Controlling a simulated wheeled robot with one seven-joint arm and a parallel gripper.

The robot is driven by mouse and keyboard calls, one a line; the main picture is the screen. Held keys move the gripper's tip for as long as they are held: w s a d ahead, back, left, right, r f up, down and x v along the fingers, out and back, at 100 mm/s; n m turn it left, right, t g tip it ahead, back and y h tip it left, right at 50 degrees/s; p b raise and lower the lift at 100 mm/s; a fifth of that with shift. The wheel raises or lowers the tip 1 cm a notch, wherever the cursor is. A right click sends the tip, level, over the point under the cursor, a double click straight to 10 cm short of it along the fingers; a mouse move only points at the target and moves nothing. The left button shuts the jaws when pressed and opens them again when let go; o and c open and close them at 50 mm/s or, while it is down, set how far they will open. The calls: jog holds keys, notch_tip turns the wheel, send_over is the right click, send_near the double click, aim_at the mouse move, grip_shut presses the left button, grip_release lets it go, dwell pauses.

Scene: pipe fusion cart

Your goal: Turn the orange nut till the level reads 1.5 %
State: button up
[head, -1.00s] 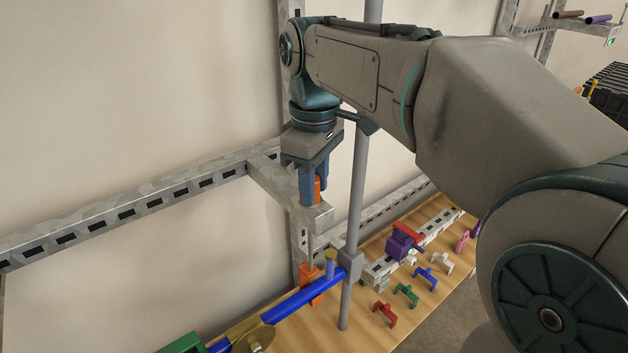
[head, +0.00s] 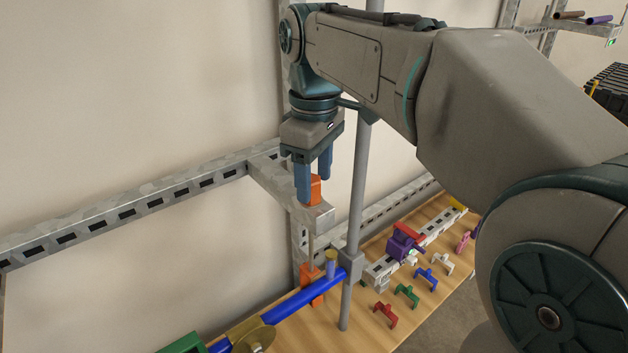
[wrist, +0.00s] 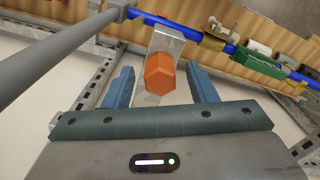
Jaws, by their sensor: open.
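The orange nut (head: 315,189) sits on top of the end of a grey metal bracket arm (head: 290,192). In the wrist view the nut (wrist: 159,74) shows its hexagonal top, with the bracket (wrist: 166,46) under it. My gripper (head: 315,188) points down at the nut, its blue fingers apart. In the wrist view the fingers (wrist: 161,82) stand to the left and right of the nut, with a gap on each side. A thin rod runs down from the bracket to an orange clamp (head: 311,285) around a blue pipe (head: 300,298). I see no readable level display.
A grey upright pole (head: 357,190) stands close to the right of my gripper. A slotted rail (head: 130,210) runs along the wall to the left. Several coloured clips, such as a red one (head: 385,314), lie on the wooden bench (head: 345,335). A purple clamp (head: 404,243) sits on a lower rail.

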aim_at(314, 180)
jog(key=shift+r, duration=3.05)
